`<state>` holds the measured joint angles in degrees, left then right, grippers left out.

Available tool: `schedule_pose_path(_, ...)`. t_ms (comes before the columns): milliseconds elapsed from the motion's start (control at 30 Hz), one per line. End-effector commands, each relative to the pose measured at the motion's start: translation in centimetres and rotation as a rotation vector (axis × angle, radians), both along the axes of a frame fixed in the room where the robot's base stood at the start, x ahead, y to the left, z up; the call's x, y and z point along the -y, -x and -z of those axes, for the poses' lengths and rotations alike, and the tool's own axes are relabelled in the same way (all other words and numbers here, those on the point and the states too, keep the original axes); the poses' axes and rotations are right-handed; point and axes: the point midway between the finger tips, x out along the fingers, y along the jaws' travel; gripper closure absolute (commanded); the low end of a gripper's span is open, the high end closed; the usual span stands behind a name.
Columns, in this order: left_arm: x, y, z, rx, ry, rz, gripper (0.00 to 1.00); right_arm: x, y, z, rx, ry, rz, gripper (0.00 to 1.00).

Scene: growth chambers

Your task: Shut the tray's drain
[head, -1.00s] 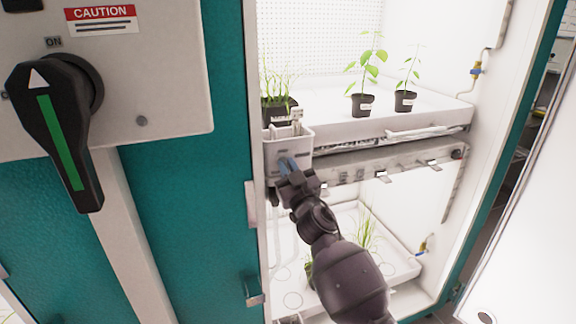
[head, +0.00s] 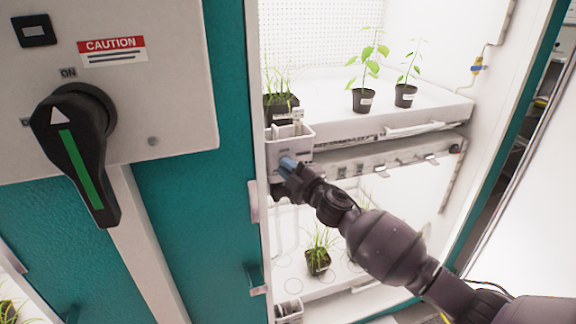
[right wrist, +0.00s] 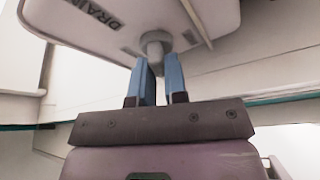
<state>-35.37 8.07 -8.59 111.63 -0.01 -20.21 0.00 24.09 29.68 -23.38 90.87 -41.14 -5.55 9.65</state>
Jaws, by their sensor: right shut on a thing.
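The upper tray (head: 340,130) has a white drain box (head: 292,143) at its front left corner. In the right wrist view, a pale plate marked DRAIN (right wrist: 92,14) carries a round grey drain knob (right wrist: 156,42). My right gripper (head: 287,165) is at the front of the drain box, and its blue fingers (right wrist: 160,80) are shut on the knob. The fingers hide part of the knob, and I cannot tell whether the drain is open or shut. My left gripper is out of view.
Potted seedlings (head: 363,100) stand on the upper tray. A lower tray with a grass pot (head: 318,262) lies below my arm.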

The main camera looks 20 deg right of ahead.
Motion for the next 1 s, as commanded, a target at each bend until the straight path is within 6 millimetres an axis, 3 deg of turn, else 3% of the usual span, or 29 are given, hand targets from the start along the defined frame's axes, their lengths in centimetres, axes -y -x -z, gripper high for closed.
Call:
schedule_pose_path(500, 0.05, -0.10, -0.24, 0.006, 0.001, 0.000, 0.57, 0.01, -0.10, -0.19, 0.018, 0.361, 0.001, 1.00)
schedule_pose_path(1000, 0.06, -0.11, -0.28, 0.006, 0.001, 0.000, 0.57, -0.03, -0.09, -0.09, 0.020, 0.438, 0.002, 1.00)
